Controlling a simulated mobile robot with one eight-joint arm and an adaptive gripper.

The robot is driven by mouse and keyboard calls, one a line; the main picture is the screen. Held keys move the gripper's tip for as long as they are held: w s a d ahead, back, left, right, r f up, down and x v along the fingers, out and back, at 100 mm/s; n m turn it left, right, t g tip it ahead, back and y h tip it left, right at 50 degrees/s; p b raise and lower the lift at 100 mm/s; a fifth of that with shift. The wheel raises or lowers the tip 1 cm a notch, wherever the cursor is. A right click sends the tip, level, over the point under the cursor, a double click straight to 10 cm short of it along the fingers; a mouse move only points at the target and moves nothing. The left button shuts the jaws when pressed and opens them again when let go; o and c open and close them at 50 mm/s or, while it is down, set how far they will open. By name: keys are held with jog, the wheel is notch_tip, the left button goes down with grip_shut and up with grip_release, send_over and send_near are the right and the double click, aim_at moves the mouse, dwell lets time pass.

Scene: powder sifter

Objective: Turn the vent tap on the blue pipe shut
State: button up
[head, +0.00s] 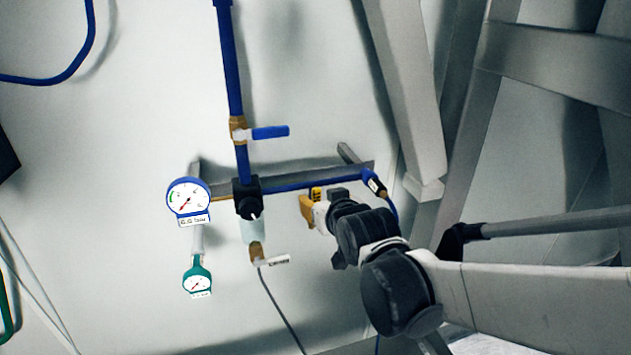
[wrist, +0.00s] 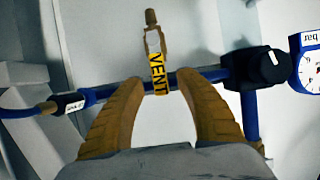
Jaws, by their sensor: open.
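The vent tap shows in the wrist view as a small brass and white fitting (wrist: 152,35) above the blue pipe (wrist: 187,78). Its yellow tag (wrist: 158,74) reads VENT and hangs down in front of the pipe. My gripper (wrist: 158,88) is open, with one tan finger on each side of the tag and a gap on both sides. There the tap body is mostly hidden behind my gripper.
A blue-handled valve (head: 268,132) sits on the upright blue pipe. A black regulator (head: 247,198), a blue gauge (head: 188,202) and a green gauge (head: 197,281) are left of my gripper. A grey beam (head: 405,80) stands to the upper right.

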jog(key=shift+x, duration=1.35)
jog(key=shift+s, duration=0.1)
grip_shut()
